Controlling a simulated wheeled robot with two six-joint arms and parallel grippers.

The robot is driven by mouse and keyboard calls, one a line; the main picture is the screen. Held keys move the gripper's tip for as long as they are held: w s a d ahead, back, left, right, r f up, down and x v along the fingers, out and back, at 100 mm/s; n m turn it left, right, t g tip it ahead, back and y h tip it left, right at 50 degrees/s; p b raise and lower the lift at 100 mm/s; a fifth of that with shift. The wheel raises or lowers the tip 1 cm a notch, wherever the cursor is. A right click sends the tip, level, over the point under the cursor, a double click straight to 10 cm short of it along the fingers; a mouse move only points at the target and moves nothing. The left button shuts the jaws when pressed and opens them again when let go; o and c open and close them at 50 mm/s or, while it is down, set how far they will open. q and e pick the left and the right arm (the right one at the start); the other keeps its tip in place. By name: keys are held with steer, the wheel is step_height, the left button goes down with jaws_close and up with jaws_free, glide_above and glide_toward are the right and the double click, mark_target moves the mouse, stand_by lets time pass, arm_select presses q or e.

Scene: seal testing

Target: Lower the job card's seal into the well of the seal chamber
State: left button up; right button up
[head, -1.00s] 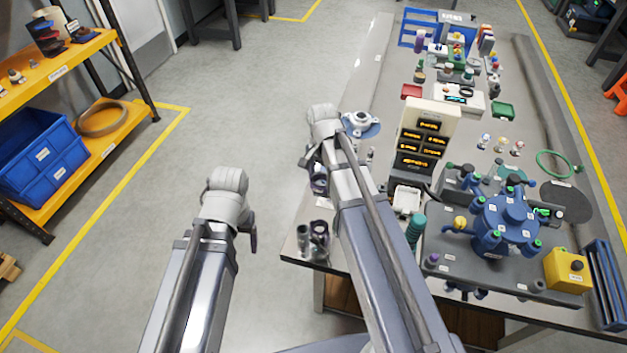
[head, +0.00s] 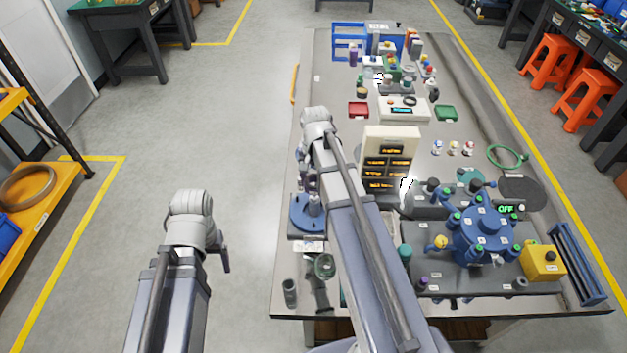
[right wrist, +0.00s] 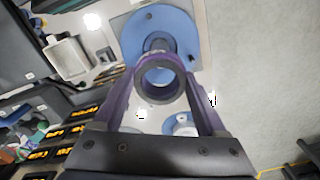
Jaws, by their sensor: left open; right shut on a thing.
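My right gripper (right wrist: 160,92) is shut on a dark ring-shaped seal (right wrist: 158,97), held between its purple fingers in the right wrist view. Behind the seal is a blue round flange (right wrist: 183,27) with a dark grey centre, partly hidden by the seal; I cannot tell whether they touch. In the head view, my right gripper (head: 306,175) is over the table's left edge, just above a blue round base (head: 308,222). I cannot tell for certain which blue part is the seal chamber. My left gripper (head: 224,258) is open and empty, left of the table over the floor.
A cream display stand (head: 392,145) with orange lettering stands right of my right arm. A large blue vessel (head: 485,236) with green-topped bolts stands farther right, by a yellow box (head: 543,263). A dark cup (head: 290,292) stands near the front left corner. A second blue disc (right wrist: 180,124) shows in the wrist view.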

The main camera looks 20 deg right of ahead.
mark_target(314, 197)
steer(key=shift+f+b, duration=1.5)
steer(key=shift+f, duration=0.25)
steer(key=shift+f, duration=0.1)
steer(key=shift+f+b, duration=1.4)
steer(key=shift+b, duration=0.15)
steer(key=o, duration=1.5)
steer(key=shift+r, duration=0.15)
steer(key=shift+r+p, duration=2.45)
steer(key=shift+p, duration=0.15)
steer(key=shift+s+f, duration=0.1)
